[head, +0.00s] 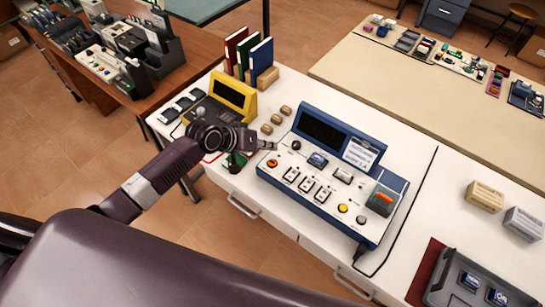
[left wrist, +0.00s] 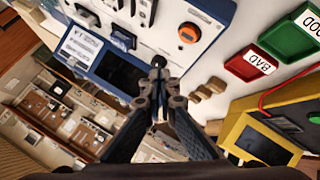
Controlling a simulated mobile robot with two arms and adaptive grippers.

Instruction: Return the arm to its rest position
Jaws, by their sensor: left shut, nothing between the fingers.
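My left arm comes in from the left in the head view and reaches over the white worktop (head: 300,88). My left gripper (head: 270,144) is shut and empty, just left of the blue console's upper left corner. In the left wrist view the fingertips of my left gripper (left wrist: 158,62) meet, with the console face behind them. The blue console (head: 330,205) has a dark screen, buttons, switches and an orange-red rocker. I cannot tell whether the fingertips touch it. My right gripper is in neither view.
A yellow device (head: 233,95) and small wooden blocks (head: 279,118) sit near my left wrist. Books (head: 250,56) stand behind. Green (left wrist: 245,68) and red (left wrist: 284,40) trays lie close by. A grey tray (head: 470,280) is at lower right. A brown table (head: 193,48) stands at left.

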